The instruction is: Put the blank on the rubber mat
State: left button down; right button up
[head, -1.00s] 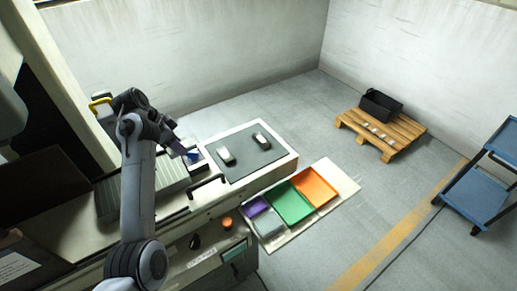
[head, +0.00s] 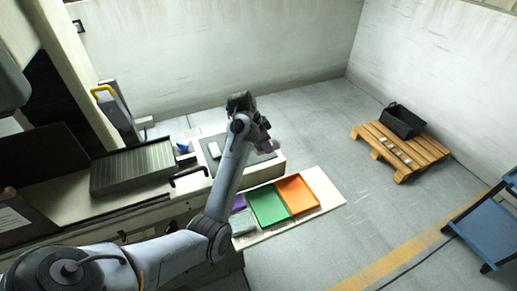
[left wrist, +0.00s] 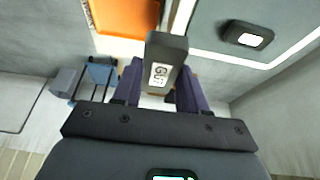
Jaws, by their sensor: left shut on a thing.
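The blank (left wrist: 166,62), a dark grey block with a white marked label, is between the purple fingers of my left gripper (left wrist: 160,88), which is shut on it. In the head view my left gripper (head: 267,146) is over the right part of the rubber mat (head: 256,157); the blank cannot be made out there. The mat is a dark grey sheet on the pale bench top, partly hidden by my arm. Another block (head: 214,149) lies on the mat's left part. One block on the mat also shows in the left wrist view (left wrist: 247,36). My right gripper is not in view.
Orange (head: 297,194), green (head: 269,205) and purple (head: 239,203) trays lie on a pale board in front of the bench. A wooden pallet (head: 420,160) with a black bin (head: 403,120) and small blocks stands right. A blue cart (head: 485,225) is at the right edge.

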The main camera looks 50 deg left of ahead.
pick_arm(q)
jog(key=s+a+f, duration=0.1)
jog(key=a+f, duration=0.1)
jog(key=a, duration=0.2)
jog(key=s+a+f+b, duration=0.1)
jog(key=a+f, duration=0.2)
jog(key=a, duration=0.1)
jog(key=s+a+f, duration=0.1)
jog(key=a+f, duration=0.2)
jog(key=a, duration=0.1)
jog(key=shift+s, duration=0.1)
jog(key=shift+f+b, duration=0.45)
jog(key=shift+f, duration=1.6)
jog(key=shift+f, duration=0.1)
jog(key=c, duration=0.6)
grip_release()
jog(key=shift+f, duration=0.1)
